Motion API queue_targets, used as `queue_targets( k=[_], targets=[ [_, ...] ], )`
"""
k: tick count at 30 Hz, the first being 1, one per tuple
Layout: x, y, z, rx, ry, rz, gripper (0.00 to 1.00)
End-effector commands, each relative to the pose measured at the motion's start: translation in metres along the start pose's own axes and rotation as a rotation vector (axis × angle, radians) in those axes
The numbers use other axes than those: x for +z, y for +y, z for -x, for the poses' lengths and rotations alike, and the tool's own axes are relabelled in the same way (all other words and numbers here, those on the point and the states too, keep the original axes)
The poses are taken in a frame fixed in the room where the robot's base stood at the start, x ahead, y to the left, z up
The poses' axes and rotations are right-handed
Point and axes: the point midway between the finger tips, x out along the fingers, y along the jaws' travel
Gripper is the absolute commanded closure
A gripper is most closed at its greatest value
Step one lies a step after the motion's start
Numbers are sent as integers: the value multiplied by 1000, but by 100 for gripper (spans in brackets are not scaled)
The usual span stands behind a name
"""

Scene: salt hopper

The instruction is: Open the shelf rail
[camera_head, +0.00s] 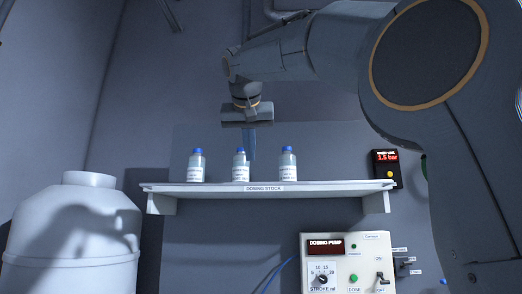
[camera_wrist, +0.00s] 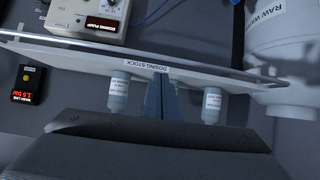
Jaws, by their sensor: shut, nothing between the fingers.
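The shelf (camera_head: 215,188), labelled DOSING STOCK, is fixed to the wall and bears three blue-capped bottles: left (camera_head: 197,167), middle (camera_head: 241,168) and right (camera_head: 288,166). In the wrist view a thin bright shelf rail (camera_wrist: 215,69) runs along the shelf's long edge; in the head view I cannot make it out clearly from the edge. My gripper (camera_head: 249,157) points down beside the middle bottle, its fingers shut and empty. In the wrist view the shut fingers (camera_wrist: 161,82) lie between two bottles, close to the shelf label; whether they touch the rail is unclear.
A dosing pump panel (camera_head: 345,262) is on the wall below the shelf. A small display box (camera_head: 386,168) reading 1.5 bar hangs at the shelf's right end. A large white tank (camera_head: 75,240) stands at the lower left.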

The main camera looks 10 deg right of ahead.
Motion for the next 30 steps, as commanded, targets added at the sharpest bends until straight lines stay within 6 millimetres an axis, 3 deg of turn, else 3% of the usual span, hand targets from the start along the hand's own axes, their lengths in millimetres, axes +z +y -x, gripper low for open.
queue_targets(
  k=[1, 3, 9, 14, 25, 30],
  targets=[
    [-17, 8, 12, 12, 15, -14, 100],
    [-30, 15, 20, 25, 30, -30, 100],
    [-41, 23, 22, 39, 45, -47, 100],
    [-42, 25, 0, 41, 43, -47, 100],
    [-45, 27, -73, 40, 42, -46, 100],
    [-25, 26, -78, 38, 45, -44, 100]
  ],
)
